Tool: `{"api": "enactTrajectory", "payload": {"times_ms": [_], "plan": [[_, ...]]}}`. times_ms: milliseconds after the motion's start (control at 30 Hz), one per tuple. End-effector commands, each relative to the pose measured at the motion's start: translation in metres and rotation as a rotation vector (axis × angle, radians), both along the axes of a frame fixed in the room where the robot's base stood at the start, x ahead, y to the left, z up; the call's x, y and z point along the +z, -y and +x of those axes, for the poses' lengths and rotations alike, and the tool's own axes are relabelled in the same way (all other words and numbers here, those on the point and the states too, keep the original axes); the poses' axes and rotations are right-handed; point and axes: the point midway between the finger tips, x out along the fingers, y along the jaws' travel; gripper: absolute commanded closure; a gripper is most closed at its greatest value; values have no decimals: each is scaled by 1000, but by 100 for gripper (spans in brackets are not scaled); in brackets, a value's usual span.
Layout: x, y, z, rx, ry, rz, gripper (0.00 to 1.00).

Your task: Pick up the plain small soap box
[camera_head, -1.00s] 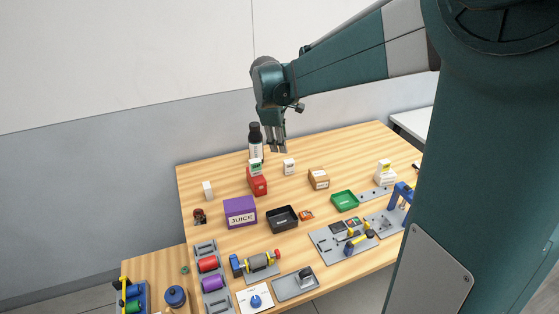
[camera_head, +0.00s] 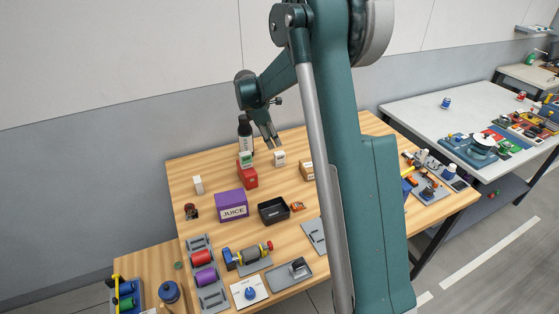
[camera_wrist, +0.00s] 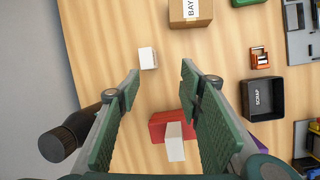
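Several small white boxes are on the wooden table. One white box (camera_head: 280,158) stands just below my gripper (camera_head: 270,145), with a small mark on its face; in the wrist view this box (camera_wrist: 148,58) shows plain white, beyond the fingertips. Another, taller white box (camera_head: 198,184) stands at the left and looks plain. I cannot tell for sure which is the plain small soap box. My gripper (camera_wrist: 160,80) is open and empty, above the table, touching none of them.
My arm hides the table's right part. A grey table (camera_head: 430,108) is further right.

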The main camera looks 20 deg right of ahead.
Motion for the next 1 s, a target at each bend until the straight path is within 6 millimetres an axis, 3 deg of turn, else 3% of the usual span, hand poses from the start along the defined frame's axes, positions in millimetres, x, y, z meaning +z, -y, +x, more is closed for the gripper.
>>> {"api": "enactTrajectory", "payload": {"times_ms": [200, 433, 1000], "plan": [[-40, 14, 24, 69, -69, -23, 63], [-70, 25, 40, 124, -123, -39, 63], [-81, 28, 43, 142, -141, -44, 63]]}}
